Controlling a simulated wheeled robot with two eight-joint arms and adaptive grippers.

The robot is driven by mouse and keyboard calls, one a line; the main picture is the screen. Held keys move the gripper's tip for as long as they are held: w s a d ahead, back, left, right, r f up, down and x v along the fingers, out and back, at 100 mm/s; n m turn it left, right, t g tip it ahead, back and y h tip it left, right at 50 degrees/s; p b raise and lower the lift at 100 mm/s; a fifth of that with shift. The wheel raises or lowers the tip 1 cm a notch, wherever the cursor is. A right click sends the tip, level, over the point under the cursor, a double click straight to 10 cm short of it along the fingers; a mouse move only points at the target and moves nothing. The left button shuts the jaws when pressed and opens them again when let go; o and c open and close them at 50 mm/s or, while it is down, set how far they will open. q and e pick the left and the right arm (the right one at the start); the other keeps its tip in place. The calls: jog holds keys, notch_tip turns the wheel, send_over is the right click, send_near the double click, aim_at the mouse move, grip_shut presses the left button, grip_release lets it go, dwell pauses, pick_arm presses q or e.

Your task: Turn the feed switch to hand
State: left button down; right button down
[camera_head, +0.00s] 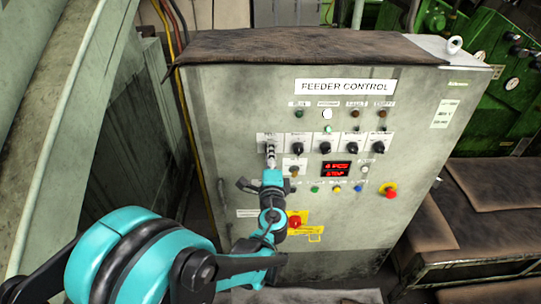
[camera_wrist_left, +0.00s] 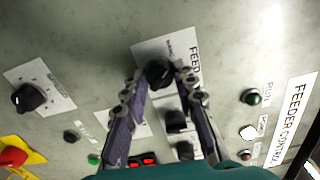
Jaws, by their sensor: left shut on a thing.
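The feed switch is a black rotary knob (camera_wrist_left: 158,73) on a white label plate (camera_wrist_left: 160,48) with partly readable lettering. In the head view its plate (camera_head: 265,138) is the leftmost in the row of selectors, and the knob is hidden behind my fingers. My left gripper (camera_head: 270,153) reaches up to it from below. In the left wrist view the fingers of my left gripper (camera_wrist_left: 161,78) sit on both sides of the knob and are shut on it. I cannot tell where the knob points. My right gripper is not in view.
The grey feeder control cabinet (camera_head: 225,110) carries several more selectors (camera_head: 326,147) to the right. Below are a red display (camera_head: 336,169), push buttons and a red emergency stop (camera_head: 390,190). A red switch on a yellow plate (camera_head: 296,220) is close beside my arm.

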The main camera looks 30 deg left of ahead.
pick_arm(q)
jog(key=shift+n, duration=0.5)
jog(key=c, duration=1.2)
grip_release()
jog(key=shift+s+d, duration=0.1)
jog(key=v, duration=1.1)
jog(key=shift+s+d, duration=0.1)
jog(key=shift+s, duration=0.3)
jog(key=shift+f, duration=0.1)
